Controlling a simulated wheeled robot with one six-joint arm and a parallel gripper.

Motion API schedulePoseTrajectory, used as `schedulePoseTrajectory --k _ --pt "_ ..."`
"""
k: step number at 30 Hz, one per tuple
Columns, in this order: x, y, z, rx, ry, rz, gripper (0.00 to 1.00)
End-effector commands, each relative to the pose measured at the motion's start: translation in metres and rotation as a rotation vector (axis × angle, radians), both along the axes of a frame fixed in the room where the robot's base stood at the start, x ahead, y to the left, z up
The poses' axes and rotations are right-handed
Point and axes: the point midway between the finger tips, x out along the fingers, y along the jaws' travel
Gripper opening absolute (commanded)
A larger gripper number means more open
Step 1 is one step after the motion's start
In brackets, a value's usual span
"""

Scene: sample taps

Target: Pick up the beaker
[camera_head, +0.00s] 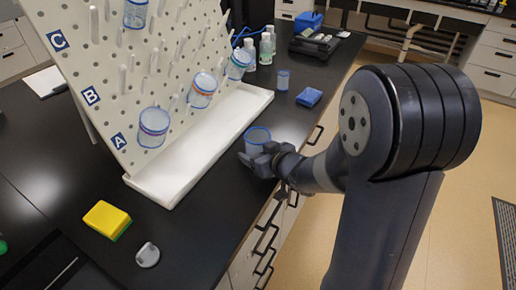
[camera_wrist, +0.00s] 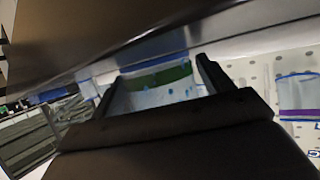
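A clear beaker (camera_head: 257,136) with a blue rim is at the counter's edge, to the right of the white rack's tray. My gripper (camera_head: 257,160) is at the beaker, low over the counter. In the wrist view the beaker (camera_wrist: 158,88), with a green band, lies between my two fingers (camera_wrist: 158,84) and nearly fills the gap. I cannot tell whether the fingers press on it. The beaker's lower part is hidden behind my gripper in the head view.
A white pegboard rack (camera_head: 150,75) holds several beakers, with a tray (camera_head: 205,140) below. A yellow sponge (camera_head: 107,220) and a grey knob-like object (camera_head: 147,255) lie in front. A blue block (camera_head: 309,97), a small blue-rimmed vessel (camera_head: 283,80), bottles (camera_head: 266,48) and a dark device (camera_head: 314,42) stand behind.

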Motion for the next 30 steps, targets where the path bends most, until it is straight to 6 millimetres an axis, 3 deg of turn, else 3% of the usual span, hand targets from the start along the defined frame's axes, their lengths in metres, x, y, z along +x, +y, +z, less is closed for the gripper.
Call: schedulePoseTrajectory --k 15,23,30 --pt "0.000 0.000 0.000 0.000 0.000 0.000 0.33" --pt "0.000 0.000 0.008 0.001 -0.003 0.001 0.33" --pt "0.000 0.000 0.056 -0.001 -0.006 0.001 0.33"
